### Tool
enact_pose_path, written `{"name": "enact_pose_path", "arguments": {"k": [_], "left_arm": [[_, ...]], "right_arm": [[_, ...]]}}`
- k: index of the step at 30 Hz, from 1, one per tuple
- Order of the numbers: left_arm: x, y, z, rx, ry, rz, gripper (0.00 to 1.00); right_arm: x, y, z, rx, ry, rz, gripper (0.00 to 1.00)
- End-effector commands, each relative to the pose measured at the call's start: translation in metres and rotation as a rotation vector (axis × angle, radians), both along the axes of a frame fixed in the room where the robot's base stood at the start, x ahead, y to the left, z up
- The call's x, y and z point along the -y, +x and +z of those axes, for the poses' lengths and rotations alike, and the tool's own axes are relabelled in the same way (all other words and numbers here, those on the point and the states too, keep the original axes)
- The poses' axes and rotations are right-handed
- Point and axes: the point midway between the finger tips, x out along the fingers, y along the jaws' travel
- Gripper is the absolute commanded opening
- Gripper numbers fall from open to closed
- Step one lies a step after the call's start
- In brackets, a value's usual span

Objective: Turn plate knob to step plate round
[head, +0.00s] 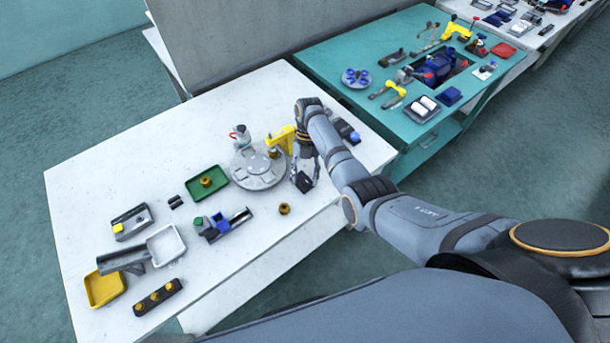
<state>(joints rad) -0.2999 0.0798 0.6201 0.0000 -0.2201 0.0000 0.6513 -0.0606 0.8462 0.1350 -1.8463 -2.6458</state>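A yellow press-like fixture (282,140) stands at the plate's back right edge. My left gripper is out of view.
A brass-coloured round part (284,209) lies in front of the plate. A green tray (207,183), a blue-and-grey fixture (222,224) and a white tray (166,245) stand to the left. A teal table (330,60) adjoins at the right.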

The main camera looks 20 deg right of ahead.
Motion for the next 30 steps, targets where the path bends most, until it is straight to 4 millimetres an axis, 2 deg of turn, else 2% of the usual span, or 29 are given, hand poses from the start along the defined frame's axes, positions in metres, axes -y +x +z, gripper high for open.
{"name": "enact_pose_path", "arguments": {"k": [10, 21, 25, 30], "left_arm": [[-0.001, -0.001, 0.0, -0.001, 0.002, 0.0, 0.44], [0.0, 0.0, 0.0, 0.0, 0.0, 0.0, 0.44], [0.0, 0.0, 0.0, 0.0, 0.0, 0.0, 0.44], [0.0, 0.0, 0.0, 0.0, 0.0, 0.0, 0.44]], "right_arm": [[0.0, 0.001, 0.003, 0.0, 0.0, 0.0, 0.55], [0.011, 0.023, 0.06, 0.002, 0.0, -0.001, 0.55], [0.012, 0.026, 0.068, 0.0, 0.0, -0.001, 0.55], [0.012, 0.026, 0.07, 0.0, 0.0, -0.001, 0.55]]}}
